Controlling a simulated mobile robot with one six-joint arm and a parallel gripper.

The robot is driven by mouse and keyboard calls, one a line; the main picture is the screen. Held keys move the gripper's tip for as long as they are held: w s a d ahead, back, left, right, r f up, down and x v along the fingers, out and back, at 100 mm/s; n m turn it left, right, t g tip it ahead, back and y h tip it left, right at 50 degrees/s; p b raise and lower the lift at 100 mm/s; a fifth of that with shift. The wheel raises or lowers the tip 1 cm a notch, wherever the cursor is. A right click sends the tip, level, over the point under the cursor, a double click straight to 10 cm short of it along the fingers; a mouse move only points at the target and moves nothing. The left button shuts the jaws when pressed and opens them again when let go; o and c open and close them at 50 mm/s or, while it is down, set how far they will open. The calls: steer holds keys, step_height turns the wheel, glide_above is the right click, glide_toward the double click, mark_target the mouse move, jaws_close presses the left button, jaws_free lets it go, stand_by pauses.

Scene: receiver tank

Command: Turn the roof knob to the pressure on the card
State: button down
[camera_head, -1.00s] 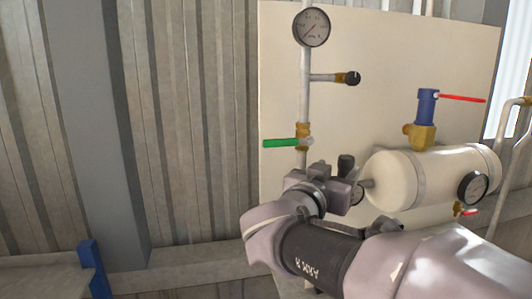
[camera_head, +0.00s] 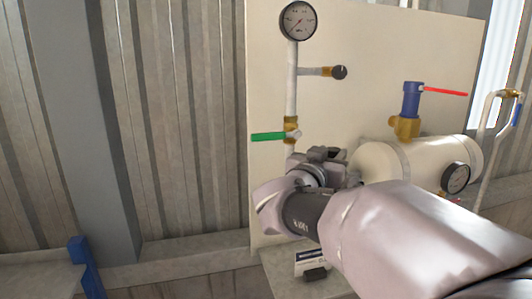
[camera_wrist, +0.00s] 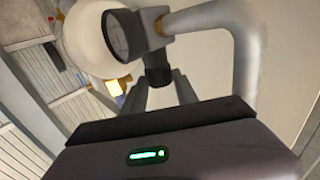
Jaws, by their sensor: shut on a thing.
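My gripper (camera_head: 335,156) is by the left end of the cream tank (camera_head: 375,160). In the wrist view my gripper (camera_wrist: 162,92) is shut on a dark knob (camera_wrist: 157,68), with one finger on either side. The knob sits below a small round gauge (camera_wrist: 117,36) and a bent grey pipe (camera_wrist: 215,15). In the head view my arm hides this knob and small gauge. A white card (camera_head: 310,261) with dark print stands low on a ledge; its writing is too small to read.
A round gauge (camera_head: 298,20) tops the vertical pipe, with a black-ended side branch (camera_head: 339,72). A green lever (camera_head: 268,136) and a red lever (camera_head: 444,92) stick out nearby. Another gauge (camera_head: 455,177) is on the tank. The ribbed wall (camera_head: 190,130) at left is clear.

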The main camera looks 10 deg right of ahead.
steer(key=shift+w+a+r+m+g+h+p, duration=0.15)
steer(key=shift+m+g+h+p, duration=0.45)
steer(key=shift+g+h+p, duration=0.1)
steer(key=shift+m+g+h, duration=0.3)
steer(key=shift+g, duration=0.1)
steer(key=c, duration=0.9)
jaws_free()
steer(key=shift+c, duration=0.2)
steer(key=b+v, duration=0.4)
steer(key=v, duration=1.3)
steer(key=shift+b, duration=0.3)
